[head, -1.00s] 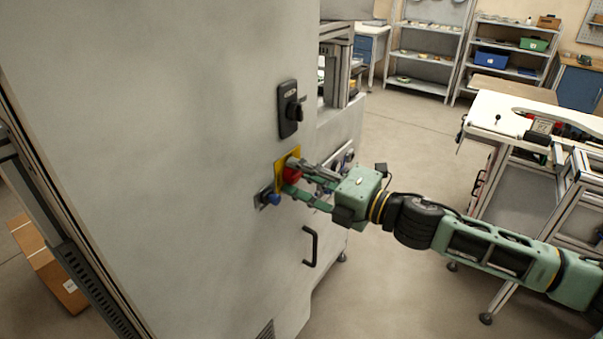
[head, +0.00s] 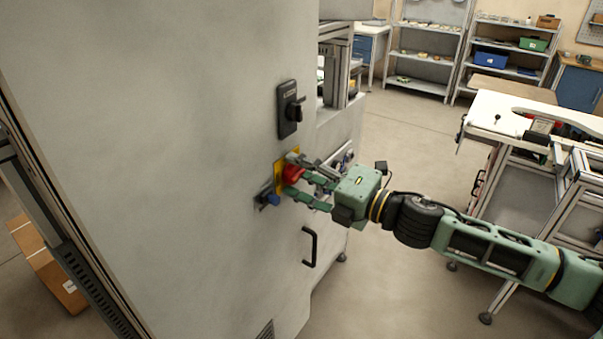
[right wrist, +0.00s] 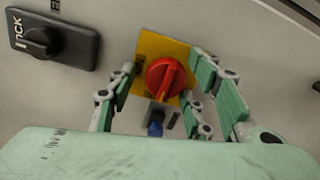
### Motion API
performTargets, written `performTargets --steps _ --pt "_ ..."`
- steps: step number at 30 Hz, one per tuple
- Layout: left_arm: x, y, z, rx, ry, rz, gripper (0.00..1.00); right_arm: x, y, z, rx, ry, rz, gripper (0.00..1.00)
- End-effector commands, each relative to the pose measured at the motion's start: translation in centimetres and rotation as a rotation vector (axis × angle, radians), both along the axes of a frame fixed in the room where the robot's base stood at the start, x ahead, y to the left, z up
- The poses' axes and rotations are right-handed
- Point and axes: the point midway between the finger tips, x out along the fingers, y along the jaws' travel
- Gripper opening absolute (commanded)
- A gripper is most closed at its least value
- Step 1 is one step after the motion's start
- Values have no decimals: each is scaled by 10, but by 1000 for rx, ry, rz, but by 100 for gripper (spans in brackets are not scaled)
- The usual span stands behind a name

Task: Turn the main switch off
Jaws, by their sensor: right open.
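The main switch is a red rotary knob (head: 293,174) on a yellow plate (head: 280,178), on the side of the large grey cabinet (head: 180,140). In the right wrist view the red knob (right wrist: 166,78) sits in the middle of the yellow plate (right wrist: 150,46), its grip bar near upright and leaning a little right at the top. My right gripper (head: 291,172) is at the switch with its fingers spread; in the right wrist view the open fingers (right wrist: 162,66) stand on both sides of the knob, apart from it. My left gripper is not in view.
A black rotary switch (head: 289,109) is above the yellow plate. A blue knob (head: 273,199) is just below it. A black handle (head: 310,246) is lower on the cabinet. A white-topped workbench (head: 500,112) stands at the right. Open floor lies between.

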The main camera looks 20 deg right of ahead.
Motion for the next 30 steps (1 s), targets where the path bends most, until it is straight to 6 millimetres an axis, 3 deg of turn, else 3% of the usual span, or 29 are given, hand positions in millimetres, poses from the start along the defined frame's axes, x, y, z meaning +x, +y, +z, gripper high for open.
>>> performTargets --steps 8,30 --pt "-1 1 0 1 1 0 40 -10 -8 -3 2 6 -1 46" --pt "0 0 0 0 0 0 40 -62 -49 -3 3 6 -1 46"
